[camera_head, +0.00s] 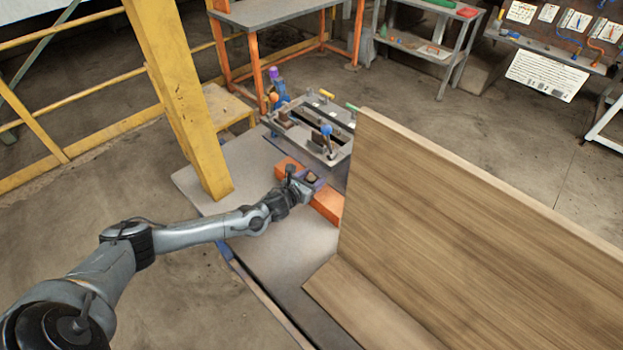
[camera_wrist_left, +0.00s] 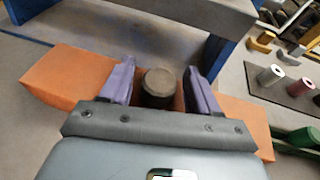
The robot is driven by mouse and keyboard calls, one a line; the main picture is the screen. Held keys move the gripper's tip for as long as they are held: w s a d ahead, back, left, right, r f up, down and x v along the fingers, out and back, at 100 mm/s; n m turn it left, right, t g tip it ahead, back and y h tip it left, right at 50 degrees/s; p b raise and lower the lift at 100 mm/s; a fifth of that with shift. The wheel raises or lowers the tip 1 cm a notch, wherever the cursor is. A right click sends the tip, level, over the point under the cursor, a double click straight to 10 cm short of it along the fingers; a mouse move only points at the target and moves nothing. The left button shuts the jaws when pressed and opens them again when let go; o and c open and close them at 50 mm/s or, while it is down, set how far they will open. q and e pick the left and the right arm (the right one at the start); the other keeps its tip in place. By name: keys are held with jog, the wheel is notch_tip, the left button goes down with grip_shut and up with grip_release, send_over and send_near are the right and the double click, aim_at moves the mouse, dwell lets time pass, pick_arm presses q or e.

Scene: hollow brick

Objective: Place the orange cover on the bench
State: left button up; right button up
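The orange cover (camera_head: 328,205) is a long orange block on a grey surface, running under my left gripper; its ends also show in the left wrist view (camera_wrist_left: 62,80). My left gripper (camera_head: 308,180) is over its middle. Its purple fingers (camera_wrist_left: 160,88) stand either side of a dark round knob (camera_wrist_left: 160,82), with narrow gaps beside it. I cannot tell whether the knob is fixed to the cover. A grey-topped bench with orange legs (camera_head: 265,12) stands at the back. My right gripper is not in view.
A large wooden panel (camera_head: 460,190) stands at the right and hides part of the work surface. A metal fixture with coloured knobs (camera_head: 310,128) lies just beyond the cover. A yellow post (camera_head: 180,90) rises left of my gripper. The grey worktop (camera_head: 285,250) nearer me is bare.

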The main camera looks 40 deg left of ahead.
pick_arm(q)
jog(key=shift+o, duration=0.2)
jog(key=shift+r, duration=0.1)
